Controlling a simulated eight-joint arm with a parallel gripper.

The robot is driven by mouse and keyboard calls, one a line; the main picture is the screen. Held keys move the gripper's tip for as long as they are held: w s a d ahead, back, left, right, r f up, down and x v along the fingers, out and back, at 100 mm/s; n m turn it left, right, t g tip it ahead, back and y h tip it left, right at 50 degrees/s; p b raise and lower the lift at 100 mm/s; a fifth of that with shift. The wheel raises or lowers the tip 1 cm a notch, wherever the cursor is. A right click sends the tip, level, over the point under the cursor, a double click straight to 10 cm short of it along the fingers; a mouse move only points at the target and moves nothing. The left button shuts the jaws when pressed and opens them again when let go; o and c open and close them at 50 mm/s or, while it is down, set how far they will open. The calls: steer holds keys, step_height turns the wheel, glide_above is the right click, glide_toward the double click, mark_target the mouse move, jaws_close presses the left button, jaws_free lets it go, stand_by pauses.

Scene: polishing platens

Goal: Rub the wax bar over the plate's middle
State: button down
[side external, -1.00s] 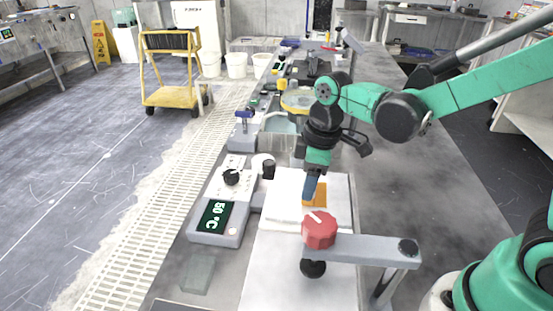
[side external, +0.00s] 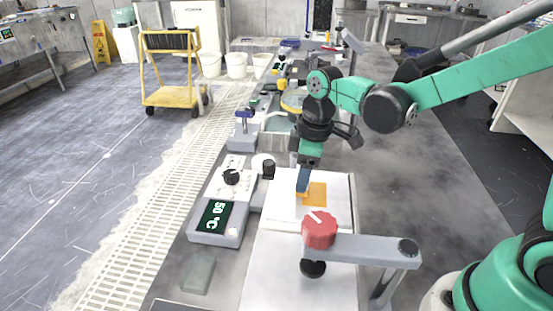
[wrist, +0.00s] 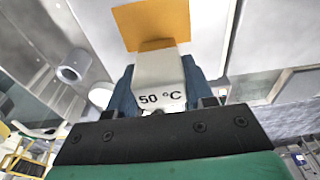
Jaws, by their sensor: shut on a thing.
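My gripper (side external: 303,184) is shut on the wax bar (wrist: 158,75), a pale block marked "50 °C" held between blue fingers in the wrist view. In the side view the fingers hide most or all of the bar. They point down at the left part of an orange square (side external: 318,196), which marks the middle of the white plate (side external: 337,184). The orange square (wrist: 150,22) lies just beyond the bar's end in the wrist view. I cannot tell whether the bar touches the plate.
A red knob (side external: 319,229) on a grey arm (side external: 365,249) stands over the near part of the white surface. A grey control box (side external: 218,218) showing 50 °C sits to the left. Several tools and containers crowd the bench behind. The bench right of the plate is clear.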

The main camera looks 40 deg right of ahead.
steer(key=s+d, duration=0.3)
steer(key=shift+w+a+f, duration=0.15)
steer(key=shift+w+a, duration=1.3)
steer(key=shift+a, duration=0.05)
steer(key=shift+d, duration=0.25)
steer(key=shift+s+d, duration=0.35)
steer(key=shift+d, duration=0.55)
steer(key=shift+s+d, duration=0.35)
steer(key=shift+d, duration=0.55)
steer(key=shift+s+d, duration=0.15)
steer(key=shift+d, duration=0.2)
steer(key=shift+w+a+r, duration=0.2)
steer(key=shift+w+a, duration=0.2)
steer(key=shift+w, duration=0.05)
steer(key=shift+w+a+f, duration=0.1)
steer(key=shift+w+a, duration=0.4)
steer(key=shift+a, duration=0.05)
steer(key=shift+w+a, duration=0.75)
steer(key=s+d, duration=0.3)
steer(key=shift+s+d, duration=0.2)
steer(key=shift+d, duration=0.05)
steer(key=shift+w+a, duration=1.7)
steer(key=shift+a, duration=0.05)
step_height(320, 180, up, 8)
